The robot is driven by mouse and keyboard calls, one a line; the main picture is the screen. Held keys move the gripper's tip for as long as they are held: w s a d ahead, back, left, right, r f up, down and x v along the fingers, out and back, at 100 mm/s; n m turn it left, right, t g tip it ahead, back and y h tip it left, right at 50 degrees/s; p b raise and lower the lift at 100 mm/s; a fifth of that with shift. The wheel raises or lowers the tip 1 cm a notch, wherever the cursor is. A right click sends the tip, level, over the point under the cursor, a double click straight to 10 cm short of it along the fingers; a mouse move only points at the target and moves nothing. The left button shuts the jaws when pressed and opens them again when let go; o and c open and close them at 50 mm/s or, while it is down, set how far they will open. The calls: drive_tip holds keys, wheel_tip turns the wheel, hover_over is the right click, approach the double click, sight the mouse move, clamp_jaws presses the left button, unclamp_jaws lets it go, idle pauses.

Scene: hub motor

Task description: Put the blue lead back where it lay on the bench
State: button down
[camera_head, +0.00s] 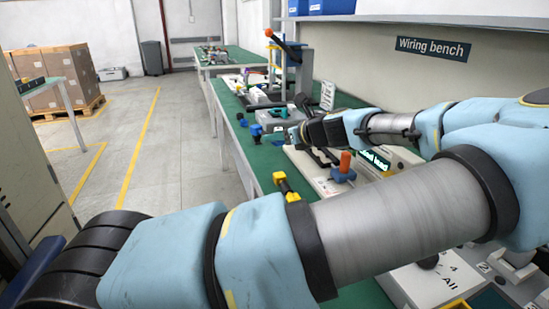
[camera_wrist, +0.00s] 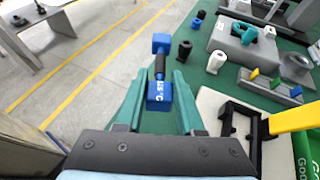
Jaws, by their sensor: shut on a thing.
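The blue lead (camera_wrist: 160,73) has two blue block ends joined by a dark middle, with white lettering on the near block. In the wrist view its near block is between the teal fingers of my gripper (camera_wrist: 160,88), and its far end sticks out beyond them. My gripper is shut on it. In the head view a small blue piece (camera_head: 256,130), seemingly the lead, shows at the left edge of the green bench (camera_head: 235,139), just left of my dark wrist. Whether the lead touches the bench is hard to tell.
A grey block with a teal ring (camera_wrist: 243,36), a black cylinder (camera_wrist: 185,49) and a pale cylinder (camera_wrist: 216,62) stand on the bench. A yellow piece (camera_head: 286,186) lies nearer. An orange-handled blue part (camera_head: 344,168) stands right of it. Open floor (camera_head: 140,150) lies left.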

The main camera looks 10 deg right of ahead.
sight(276, 167)
wheel_tip(276, 167, down, 8)
drive_tip(key=shift+r, duration=0.2)
drive_tip(key=shift+f, duration=0.1)
drive_tip(key=c, duration=0.5)
unclamp_jaws()
drive_tip(key=v, duration=1.2)
drive_tip(key=shift+b, duration=0.35)
